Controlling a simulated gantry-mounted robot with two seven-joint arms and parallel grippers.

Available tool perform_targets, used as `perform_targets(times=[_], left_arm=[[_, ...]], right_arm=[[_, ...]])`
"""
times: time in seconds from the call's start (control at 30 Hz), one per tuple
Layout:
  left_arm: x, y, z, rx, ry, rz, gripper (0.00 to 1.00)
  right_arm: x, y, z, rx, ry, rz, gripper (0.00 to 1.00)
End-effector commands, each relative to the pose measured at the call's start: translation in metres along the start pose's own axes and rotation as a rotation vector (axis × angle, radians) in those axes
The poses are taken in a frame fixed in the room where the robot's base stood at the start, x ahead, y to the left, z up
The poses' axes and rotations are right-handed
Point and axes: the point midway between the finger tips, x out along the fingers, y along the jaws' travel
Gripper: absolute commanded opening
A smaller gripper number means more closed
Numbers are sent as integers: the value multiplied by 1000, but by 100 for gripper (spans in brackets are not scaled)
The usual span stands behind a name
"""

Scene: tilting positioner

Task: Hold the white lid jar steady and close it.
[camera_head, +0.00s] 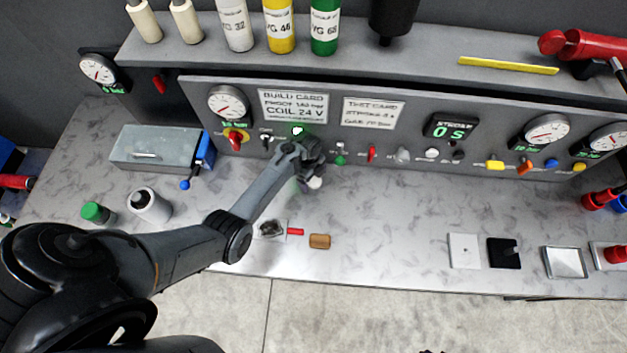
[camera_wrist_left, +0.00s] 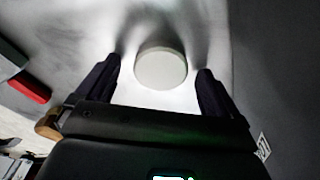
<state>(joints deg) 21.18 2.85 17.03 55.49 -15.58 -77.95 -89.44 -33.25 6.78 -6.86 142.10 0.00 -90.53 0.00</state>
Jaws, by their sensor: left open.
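The white lid jar (camera_head: 316,183) stands on the bench below the panel, mostly hidden behind my left gripper in the head view. In the left wrist view its round white lid (camera_wrist_left: 161,68) shows from above. My left gripper (camera_head: 309,178) is open over it, with one dark finger on each side of the lid in the left wrist view. Gaps show between the fingers and the lid. The jar's body is hidden under the lid. My right gripper is not in view.
A red piece (camera_head: 296,231) and a tan block (camera_head: 320,241) lie near the front edge. The panel (camera_head: 300,150) rises close behind the gripper.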

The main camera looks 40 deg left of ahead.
Motion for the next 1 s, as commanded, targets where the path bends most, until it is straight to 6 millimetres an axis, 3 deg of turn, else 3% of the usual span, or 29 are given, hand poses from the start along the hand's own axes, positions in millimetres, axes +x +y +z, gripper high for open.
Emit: perform_targets(times=[0.37, 0.77, 1.0], left_arm=[[2, 0, 0, 0, -1, -1, 95], [2, 0, 0, 0, -1, -1, 37], [2, 0, 0, 0, -1, -1, 35]], right_arm=[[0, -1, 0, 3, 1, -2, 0], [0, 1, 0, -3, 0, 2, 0], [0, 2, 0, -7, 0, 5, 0]])
